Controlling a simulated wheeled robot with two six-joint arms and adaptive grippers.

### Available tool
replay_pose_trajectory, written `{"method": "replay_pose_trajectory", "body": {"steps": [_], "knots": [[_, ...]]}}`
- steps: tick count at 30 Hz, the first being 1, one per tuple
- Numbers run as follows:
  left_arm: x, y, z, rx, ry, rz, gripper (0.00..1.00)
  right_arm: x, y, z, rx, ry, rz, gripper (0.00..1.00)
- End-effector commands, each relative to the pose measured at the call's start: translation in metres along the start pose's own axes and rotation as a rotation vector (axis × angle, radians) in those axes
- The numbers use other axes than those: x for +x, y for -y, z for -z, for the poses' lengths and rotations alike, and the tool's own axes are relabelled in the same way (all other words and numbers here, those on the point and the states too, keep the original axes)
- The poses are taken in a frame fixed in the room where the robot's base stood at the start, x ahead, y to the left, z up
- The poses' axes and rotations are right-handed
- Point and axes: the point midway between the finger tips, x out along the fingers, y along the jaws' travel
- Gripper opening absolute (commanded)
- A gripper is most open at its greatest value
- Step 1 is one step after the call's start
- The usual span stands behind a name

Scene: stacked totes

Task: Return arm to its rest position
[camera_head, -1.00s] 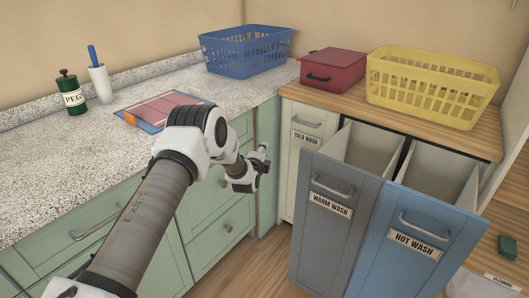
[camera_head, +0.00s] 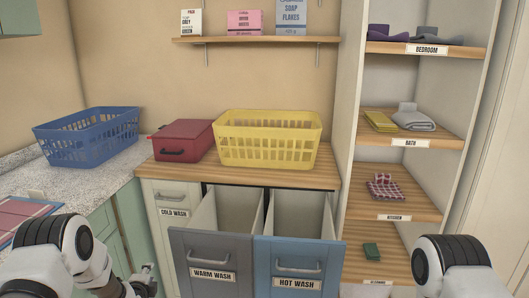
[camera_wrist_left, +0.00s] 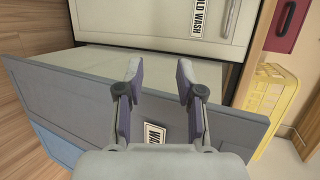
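My left arm (camera_head: 60,255) comes in at the lower left of the head view, bent, with its gripper (camera_head: 146,282) low in front of the cabinets. In the left wrist view the left gripper (camera_wrist_left: 158,88) is open, its two fingers apart with nothing between them. Behind the fingers are the pulled-out grey WARM WASH bin (camera_wrist_left: 75,95) and the COLD WASH front (camera_wrist_left: 150,18). My right arm (camera_head: 452,262) shows only as a rounded joint at the lower right of the head view. Its gripper is out of the picture.
The WARM WASH (camera_head: 210,245) and HOT WASH (camera_head: 298,252) bins stand pulled out. A red box (camera_head: 184,140), yellow basket (camera_head: 268,158) and blue basket (camera_head: 72,150) stand on the counters. Open shelves (camera_head: 400,155) with folded cloths stand at the right.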

Motion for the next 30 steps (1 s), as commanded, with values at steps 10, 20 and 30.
{"method": "replay_pose_trajectory", "body": {"steps": [10, 20, 30], "knots": [[-0.233, -0.198, 0.082, -0.475, 0.023, -0.738, 0.37, -0.038, 0.0, 0.0, 0.0, 0.001, 0.0, 0.4], [-0.412, -0.252, 0.066, -1.221, 0.699, -1.056, 0.37, -0.039, 0.0, 0.0, 0.0, 0.001, 0.0, 0.4], [-0.412, -0.252, 0.066, -1.316, 0.767, -1.029, 0.37, -0.039, 0.0, 0.0, 0.0, 0.001, 0.0, 0.4]]}}
